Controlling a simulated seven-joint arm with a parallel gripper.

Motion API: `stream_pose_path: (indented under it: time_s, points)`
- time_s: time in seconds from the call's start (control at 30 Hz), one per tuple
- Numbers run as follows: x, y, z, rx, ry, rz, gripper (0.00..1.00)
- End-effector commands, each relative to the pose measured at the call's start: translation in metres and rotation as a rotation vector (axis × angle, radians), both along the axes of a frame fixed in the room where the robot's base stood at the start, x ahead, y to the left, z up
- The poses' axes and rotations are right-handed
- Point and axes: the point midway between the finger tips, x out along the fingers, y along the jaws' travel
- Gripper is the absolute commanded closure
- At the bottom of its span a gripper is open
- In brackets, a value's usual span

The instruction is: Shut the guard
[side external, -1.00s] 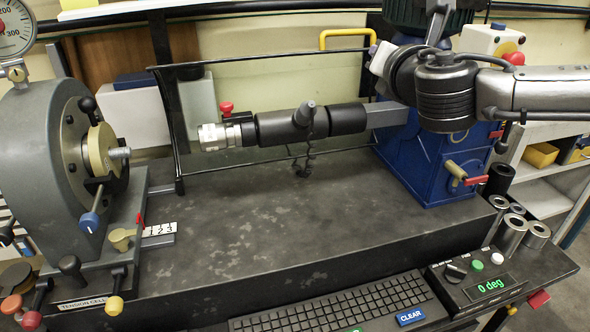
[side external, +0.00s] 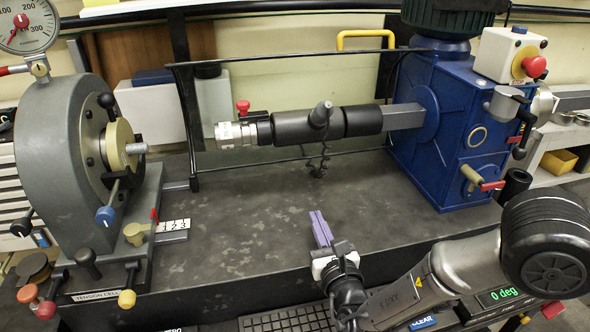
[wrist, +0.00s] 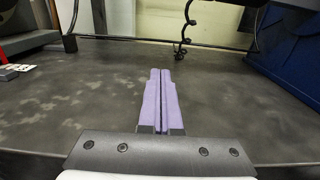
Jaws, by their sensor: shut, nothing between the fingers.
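The guard (side external: 184,113) looks like a clear panel in a thin black frame. It stands upright behind the shaft, with a bottom rail just above the bench. A yellow handle (side external: 366,33) rises at its top edge. In the wrist view, its lower rail (wrist: 115,38) crosses near the top. My gripper (side external: 320,222) is at the bench's front edge, in front of the shaft and well apart from the guard. Its purple fingers are shut together and hold nothing; they also show in the wrist view (wrist: 160,85). The guard's hinge is not clear.
A black shaft with a silver end (side external: 310,124) sticks out from the blue gearbox (side external: 445,130), with a coiled cord hanging below. The grey tension cell (side external: 70,150) with its levers stands at left. A keyboard (side external: 285,320) lies in front. The bench top between is clear.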

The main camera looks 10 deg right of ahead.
Motion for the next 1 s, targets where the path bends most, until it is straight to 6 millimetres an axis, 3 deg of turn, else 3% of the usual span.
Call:
stream_pose_path:
  time_s: [0.27,1.0]
  points:
    - [0.019,0.0,-0.008,0.004,-0.001,-0.003,1.0]
    - [0.163,-0.001,-0.008,0.003,-0.002,-0.003,1.0]
